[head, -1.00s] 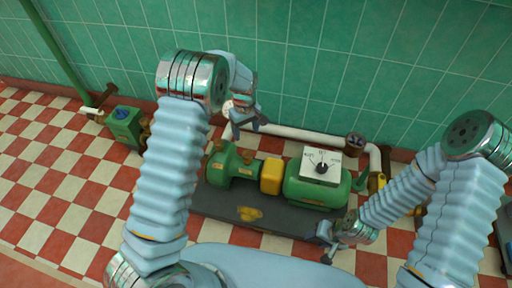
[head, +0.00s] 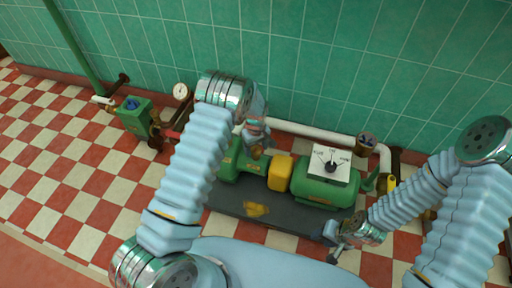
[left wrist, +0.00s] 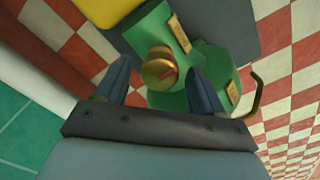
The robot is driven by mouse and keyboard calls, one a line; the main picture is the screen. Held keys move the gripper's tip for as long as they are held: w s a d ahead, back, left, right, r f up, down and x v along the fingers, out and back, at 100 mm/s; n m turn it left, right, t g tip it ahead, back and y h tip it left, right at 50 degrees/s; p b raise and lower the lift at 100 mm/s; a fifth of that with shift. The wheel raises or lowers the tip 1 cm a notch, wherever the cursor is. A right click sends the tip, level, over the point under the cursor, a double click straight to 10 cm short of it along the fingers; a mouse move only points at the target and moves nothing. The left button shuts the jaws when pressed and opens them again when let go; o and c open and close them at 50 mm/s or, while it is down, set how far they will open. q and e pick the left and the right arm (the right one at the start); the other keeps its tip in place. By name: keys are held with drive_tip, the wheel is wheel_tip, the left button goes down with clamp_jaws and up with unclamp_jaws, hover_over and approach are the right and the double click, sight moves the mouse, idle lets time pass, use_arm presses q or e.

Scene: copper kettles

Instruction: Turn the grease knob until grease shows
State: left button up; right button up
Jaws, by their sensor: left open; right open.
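The grease knob (left wrist: 158,72), a round brass cap with a red mark on its face, sits on the green pump (left wrist: 160,32) in the left wrist view. In the head view the pump (head: 231,167) is partly hidden by my left arm. My left gripper (left wrist: 158,64) is open, with one finger on each side of the knob and visible gaps between. In the head view my left gripper (head: 256,138) is over the pump. No grease is distinguishable. My right gripper (head: 333,243) is open and empty at the front right of the dark base plate (head: 285,216).
A yellow coupling guard (head: 281,173) joins the pump to a green motor (head: 322,188) with a white dial plate (head: 329,165). A white pipe (head: 310,136) runs behind. A gauge (head: 181,91) and a green box (head: 133,115) stand left. Checkered floor is clear at far left.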

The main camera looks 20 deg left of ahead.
use_arm(q)
drive_tip(key=c, duration=1.1)
drive_tip(key=shift+o, duration=0.2)
